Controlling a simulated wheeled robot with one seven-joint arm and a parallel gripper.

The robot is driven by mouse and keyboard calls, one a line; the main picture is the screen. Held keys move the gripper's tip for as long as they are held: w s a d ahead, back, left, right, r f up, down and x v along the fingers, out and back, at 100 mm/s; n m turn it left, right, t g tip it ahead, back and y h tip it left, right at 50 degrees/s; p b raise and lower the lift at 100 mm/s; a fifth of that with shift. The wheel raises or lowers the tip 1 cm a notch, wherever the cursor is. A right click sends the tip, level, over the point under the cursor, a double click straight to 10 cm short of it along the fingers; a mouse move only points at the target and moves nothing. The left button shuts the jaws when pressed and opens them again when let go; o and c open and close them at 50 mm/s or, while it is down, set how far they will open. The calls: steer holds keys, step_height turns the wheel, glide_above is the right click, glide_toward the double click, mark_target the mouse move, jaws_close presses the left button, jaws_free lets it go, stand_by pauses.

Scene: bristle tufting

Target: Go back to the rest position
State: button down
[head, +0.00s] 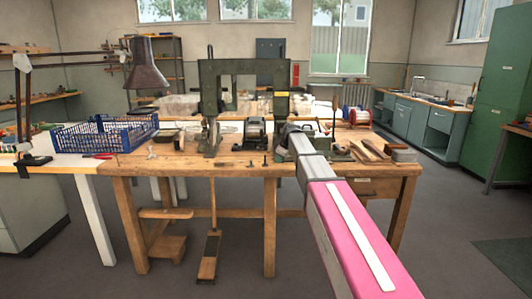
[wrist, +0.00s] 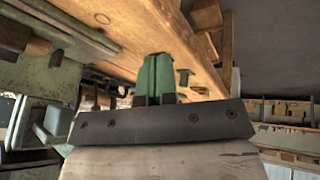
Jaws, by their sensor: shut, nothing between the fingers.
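My arm reaches from the lower right of the head view over the wooden workbench (head: 140,163), beside the green tufting machine (head: 213,95). The arm's far end is at the bench top, right of the machine's middle, and hides my fingertips there. In the wrist view my gripper (wrist: 157,60) shows as two green fingers pressed together, with nothing between them.
A blue crate (head: 90,139) and a desk lamp (head: 146,70) stand at the left. A foot pedal (head: 209,255) hangs under the bench. The floor at the right front is clear.

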steer(key=s+d+f+m+g+h, duration=0.1)
steer(key=s+d+f+m, duration=0.3)
steer(key=s+f, duration=0.5)
steer(key=s+d+f+m+g+h, duration=0.1)
steer(key=s+d+f+m, duration=0.3)
steer(key=s+f, duration=0.5)
steer(key=s+d+f+m+g+h, duration=0.1)
steer(key=s+d+f+m, duration=0.3)
steer(key=s, duration=1.7)
step_height(320, 180, down, 5)
steer(key=shift+d+f+m+g, duration=0.1)
steer(key=shift+d+m+g, duration=0.15)
steer(key=shift+m+g, duration=0.45)
